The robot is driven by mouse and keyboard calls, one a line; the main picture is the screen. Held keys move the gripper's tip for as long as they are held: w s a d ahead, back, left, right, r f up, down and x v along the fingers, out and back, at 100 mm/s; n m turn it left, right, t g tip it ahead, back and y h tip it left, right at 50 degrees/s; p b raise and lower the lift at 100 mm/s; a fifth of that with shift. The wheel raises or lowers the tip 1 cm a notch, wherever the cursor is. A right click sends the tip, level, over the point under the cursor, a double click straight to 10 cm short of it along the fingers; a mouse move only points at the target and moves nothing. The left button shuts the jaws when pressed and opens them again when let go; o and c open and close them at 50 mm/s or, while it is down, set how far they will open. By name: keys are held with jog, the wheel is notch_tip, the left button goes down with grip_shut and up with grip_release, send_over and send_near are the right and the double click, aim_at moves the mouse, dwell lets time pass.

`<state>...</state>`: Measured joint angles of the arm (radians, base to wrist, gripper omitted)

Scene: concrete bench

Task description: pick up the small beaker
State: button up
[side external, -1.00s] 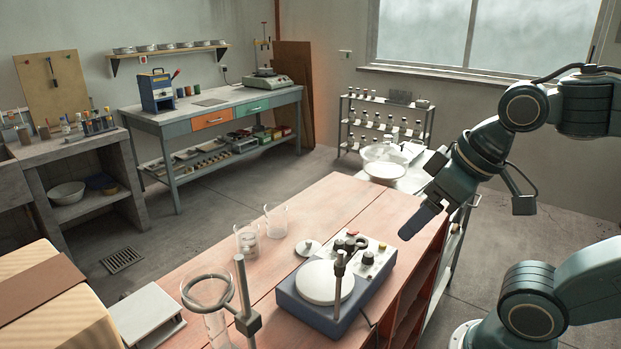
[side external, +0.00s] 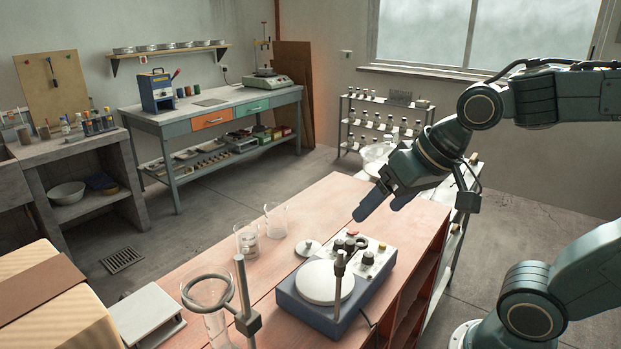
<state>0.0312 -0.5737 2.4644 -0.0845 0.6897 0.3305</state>
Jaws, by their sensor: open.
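Two small clear glass beakers stand upright near the back left edge of the reddish wooden bench top. The rear beaker (side external: 275,218) looks empty and slightly smaller. The front beaker (side external: 247,240) seems to have something in it or marked on it. I cannot tell for sure which one is the small beaker. My gripper (side external: 381,208) is open and empty, above the bench's right part behind the hotplate. It is well to the right of both beakers and touches neither.
A blue hotplate stirrer (side external: 325,296) with a white round plate and a clamp post stands between my arm and the bench front. A small white lidded dish (side external: 308,248) lies behind it. A larger glass vessel (side external: 210,310) sits in a ring stand at the front left.

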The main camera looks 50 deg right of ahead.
jog(key=w+a+f+m+t+y, duration=0.1)
jog(key=w+a+f+m, duration=0.1)
jog(key=w+m, duration=0.65)
jog(key=m+t+y, duration=0.2)
jog(key=m+t, duration=0.4)
jog(key=m, duration=1.5)
send_over(258, 242)
jog(key=s, duration=0.2)
notch_tip(258, 242, down, 12)
jog(key=shift+w+d, duration=0.2)
jog(key=shift+d, duration=0.1)
jog(key=shift+n, duration=0.25)
jog(key=shift+g, duration=0.3)
jog(key=shift+f, duration=3.15)
jog(key=shift+f, duration=0.1)
jog(key=shift+f, duration=0.2)
jog(key=shift+x, duration=2.5)
